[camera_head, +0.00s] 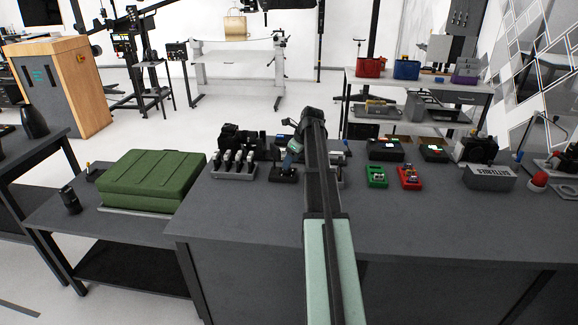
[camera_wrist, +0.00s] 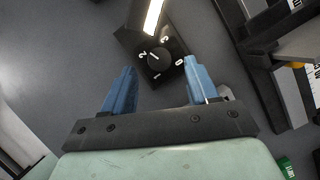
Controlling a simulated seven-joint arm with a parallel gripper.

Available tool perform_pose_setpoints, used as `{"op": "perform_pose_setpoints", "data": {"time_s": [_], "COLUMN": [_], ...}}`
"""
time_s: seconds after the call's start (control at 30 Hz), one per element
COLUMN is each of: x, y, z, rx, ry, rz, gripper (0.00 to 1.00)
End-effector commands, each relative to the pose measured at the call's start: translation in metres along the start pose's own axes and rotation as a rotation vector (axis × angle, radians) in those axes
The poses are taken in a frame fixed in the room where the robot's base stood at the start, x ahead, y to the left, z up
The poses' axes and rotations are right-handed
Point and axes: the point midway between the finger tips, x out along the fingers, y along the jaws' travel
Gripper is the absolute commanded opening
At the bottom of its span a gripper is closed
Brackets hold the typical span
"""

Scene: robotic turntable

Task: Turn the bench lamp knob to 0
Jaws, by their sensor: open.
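The bench lamp knob (camera_wrist: 158,58) is a small round dark knob on a black base in the wrist view, with white numbers 0, 1, 2 and 3 around it. A small pale mark on the knob seems to lie on its left side, toward the 2. The lamp's lit bar (camera_wrist: 153,16) glows above the knob. My gripper (camera_wrist: 159,66) is open, with its blue fingers on the left and right of the knob and nothing between them in grip. Contact cannot be told. In the head view my arm hides most of the lamp and the knob.
Black devices with pale parts (camera_wrist: 285,50) stand close at the right in the wrist view. In the head view, a row of tools (camera_head: 235,165), a green box (camera_head: 376,176), a red box (camera_head: 409,176) and a batteries bin (camera_head: 489,178) stand on the bench. The front bench top (camera_head: 240,215) is clear.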

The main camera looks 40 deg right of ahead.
Motion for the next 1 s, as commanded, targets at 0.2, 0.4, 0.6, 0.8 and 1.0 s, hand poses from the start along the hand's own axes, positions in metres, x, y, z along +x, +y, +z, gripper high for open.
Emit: {"op": "perform_pose_setpoints", "data": {"time_s": [0.2,0.4,0.6,0.8,1.0], "x": [0.024,0.032,0.032,0.032,0.032], "y": [0.000,0.000,0.000,0.000,0.000], "z": [0.000,0.000,0.000,0.000,0.000], "rx": [-0.001,-0.001,-0.001,-0.001,-0.001], "ry": [0.001,0.001,0.000,0.000,0.000], "rz": [0.001,0.000,0.000,0.000,0.000], "gripper": [0.59,0.59,0.59,0.45,0.26]}}
